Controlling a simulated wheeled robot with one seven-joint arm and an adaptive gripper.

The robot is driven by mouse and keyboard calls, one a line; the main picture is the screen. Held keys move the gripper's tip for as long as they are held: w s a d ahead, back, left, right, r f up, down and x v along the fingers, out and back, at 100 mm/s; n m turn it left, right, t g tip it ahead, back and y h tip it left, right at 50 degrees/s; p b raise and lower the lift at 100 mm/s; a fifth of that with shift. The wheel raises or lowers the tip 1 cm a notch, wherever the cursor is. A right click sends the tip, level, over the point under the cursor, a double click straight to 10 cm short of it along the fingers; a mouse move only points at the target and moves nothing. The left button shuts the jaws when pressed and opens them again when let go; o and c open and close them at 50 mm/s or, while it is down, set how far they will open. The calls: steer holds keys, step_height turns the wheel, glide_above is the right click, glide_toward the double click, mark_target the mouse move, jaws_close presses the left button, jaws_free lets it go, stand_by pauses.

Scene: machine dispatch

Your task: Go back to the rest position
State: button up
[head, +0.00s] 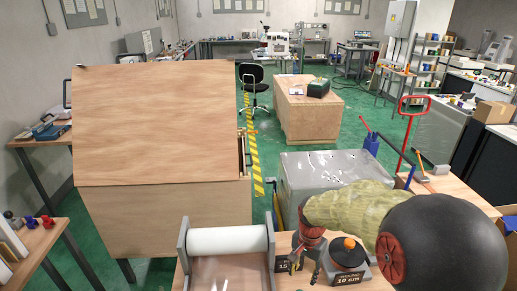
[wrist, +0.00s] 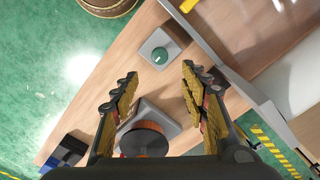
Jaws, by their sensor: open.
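My gripper (head: 306,262) hangs over the wooden worktop (head: 375,285) at the bottom of the head view. In the wrist view my gripper (wrist: 159,72) is open, its two yellow-padded fingers well apart with nothing between them. A black round piece with an orange knob (head: 349,243) sits on a grey base marked "10 cm", right of the gripper. In the wrist view a dark disc with an orange side (wrist: 144,139) on a grey base lies between the finger roots.
A roller stand with a white roller (head: 227,240) is left of the gripper. A large wooden cabinet (head: 155,130) fills the left. A grey metal box (head: 335,172) stands behind the worktop. Green floor (head: 270,110) and a wooden crate (head: 305,115) lie farther back.

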steer(key=s+r+n+t+b, duration=0.2)
steer(key=s+r+n+b, duration=0.2)
steer(key=s+r, duration=0.3)
steer(key=s+r+n+t+b, duration=0.3)
steer(key=s+r+n+b, duration=0.1)
steer(key=s, duration=1)
step_height(320, 180, up, 3)
steer(key=shift+s+a+f+n+t, duration=0.2)
steer(key=shift+n+t, duration=0.1)
steer(key=shift+n, duration=0.2)
